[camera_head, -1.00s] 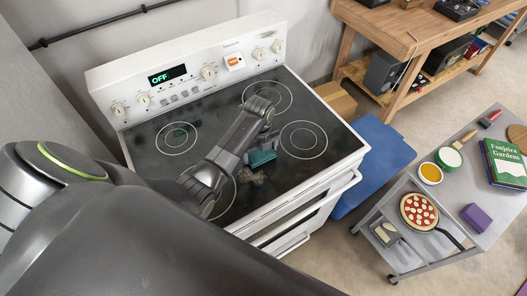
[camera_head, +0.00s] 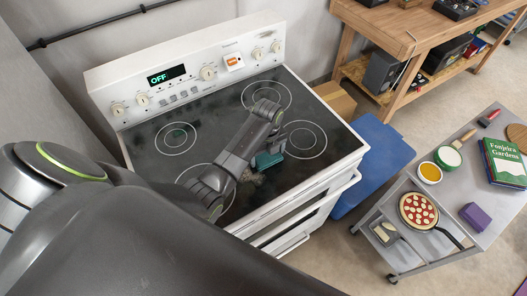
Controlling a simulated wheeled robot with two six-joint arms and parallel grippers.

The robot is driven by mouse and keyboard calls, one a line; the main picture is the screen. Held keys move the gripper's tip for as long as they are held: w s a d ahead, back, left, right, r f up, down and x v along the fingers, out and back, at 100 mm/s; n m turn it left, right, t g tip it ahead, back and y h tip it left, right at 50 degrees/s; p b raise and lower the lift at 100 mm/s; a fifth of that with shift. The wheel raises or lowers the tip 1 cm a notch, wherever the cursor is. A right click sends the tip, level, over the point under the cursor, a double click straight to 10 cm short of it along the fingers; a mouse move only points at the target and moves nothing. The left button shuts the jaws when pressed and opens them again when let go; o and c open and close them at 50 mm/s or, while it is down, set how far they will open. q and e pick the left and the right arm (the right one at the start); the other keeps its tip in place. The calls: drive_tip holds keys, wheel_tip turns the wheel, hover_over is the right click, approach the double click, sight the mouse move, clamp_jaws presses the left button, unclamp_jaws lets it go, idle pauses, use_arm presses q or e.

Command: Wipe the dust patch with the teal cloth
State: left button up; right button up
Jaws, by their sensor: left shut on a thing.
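The teal cloth (camera_head: 269,160) is on or just above the black glass top of the stove, near its front middle. My left gripper (camera_head: 274,148) is shut on the cloth; the fingertips are partly hidden by my arm and the cloth. The grey dust patch (camera_head: 256,178) shows only in part, just below and left of the cloth, with my left arm covering some of it. I cannot tell whether the cloth touches the glass. My right gripper is not in view.
The white stove (camera_head: 300,208) has knobs and an "OFF" display at its back. A blue bin (camera_head: 375,165) stands to its right. A grey cart (camera_head: 455,205) holds a pizza pan, bowls, a book and a purple block. A wooden workbench (camera_head: 405,45) stands behind.

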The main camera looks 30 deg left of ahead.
sight(261, 162)
use_arm(q)
drive_tip(key=shift+s+a, duration=0.1)
drive_tip(key=shift+a, duration=1.45)
drive_tip(key=shift+s+d+f, duration=0.1)
drive_tip(key=shift+s+d, duration=0.4)
drive_tip(key=shift+s, duration=0.15)
drive_tip(key=shift+s+d, duration=0.8)
drive_tip(key=shift+d, duration=0.2)
drive_tip(key=shift+s, duration=0.15)
